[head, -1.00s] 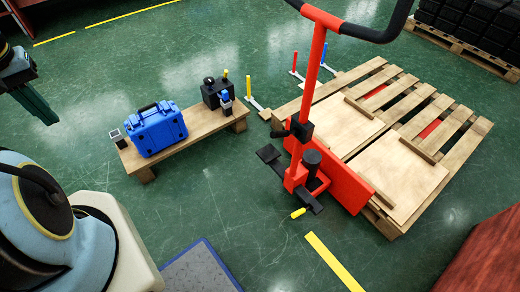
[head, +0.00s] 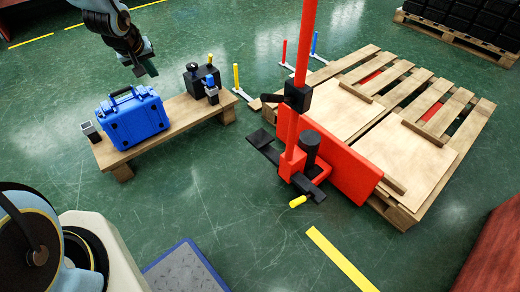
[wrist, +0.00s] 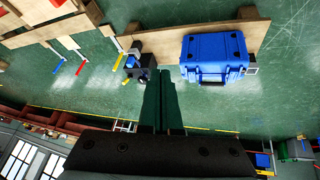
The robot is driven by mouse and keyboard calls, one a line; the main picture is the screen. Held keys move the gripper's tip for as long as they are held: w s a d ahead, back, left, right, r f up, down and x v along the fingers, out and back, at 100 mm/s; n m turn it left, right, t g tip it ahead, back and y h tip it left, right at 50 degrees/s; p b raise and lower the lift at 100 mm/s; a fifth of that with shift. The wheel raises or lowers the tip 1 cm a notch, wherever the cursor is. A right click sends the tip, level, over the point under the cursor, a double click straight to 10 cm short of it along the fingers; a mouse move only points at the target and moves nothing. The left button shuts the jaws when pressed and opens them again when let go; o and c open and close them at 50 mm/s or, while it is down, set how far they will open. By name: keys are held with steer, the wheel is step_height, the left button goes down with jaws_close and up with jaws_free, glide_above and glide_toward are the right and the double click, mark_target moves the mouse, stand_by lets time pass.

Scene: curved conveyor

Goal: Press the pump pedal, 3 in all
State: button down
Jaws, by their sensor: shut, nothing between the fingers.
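A red pallet jack (head: 340,160) stands at the front of a wooden pallet in the head view. My gripper (head: 148,68) hangs above and behind the bench, left of the jack and well apart from the pedal. In the wrist view its dark green fingers (wrist: 163,75) are together with nothing between them. I cannot make out the pedal in the wrist view.
A low wooden bench (head: 178,118) holds a blue case (head: 134,115) and small black devices. The wooden pallet (head: 455,145) lies right of the jack. A grey mat with a blue edge (head: 185,270) is at the front. Green floor is clear between bench and jack.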

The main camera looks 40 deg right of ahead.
steer(key=s+d+f+m+g+h+b, duration=0.1)
steer(key=s+d+f+h+b, duration=0.2)
steer(key=d+f, duration=0.55)
steer(key=s+d+f+m+b, duration=0.1)
steer(key=s+d+f+b, duration=0.1)
steer(key=d+f+b, duration=0.5)
steer(key=m+g+h+b, duration=0.1)
steer(key=g+h+b, duration=0.2)
glide_above(264, 135)
steer(key=a, duration=0.4)
step_height(264, 135, down, 11)
steer(key=shift+s+d, duration=0.25)
steer(key=shift+s, duration=0.05)
steer(key=shift+f, duration=0.1)
step_height(264, 135, down, 6)
steer(key=b, duration=0.5)
steer(key=shift+f, duration=0.25)
steer(key=shift+f+b, duration=0.7)
steer(key=shift+f, duration=0.4)
steer(key=shift+f, duration=0.4)
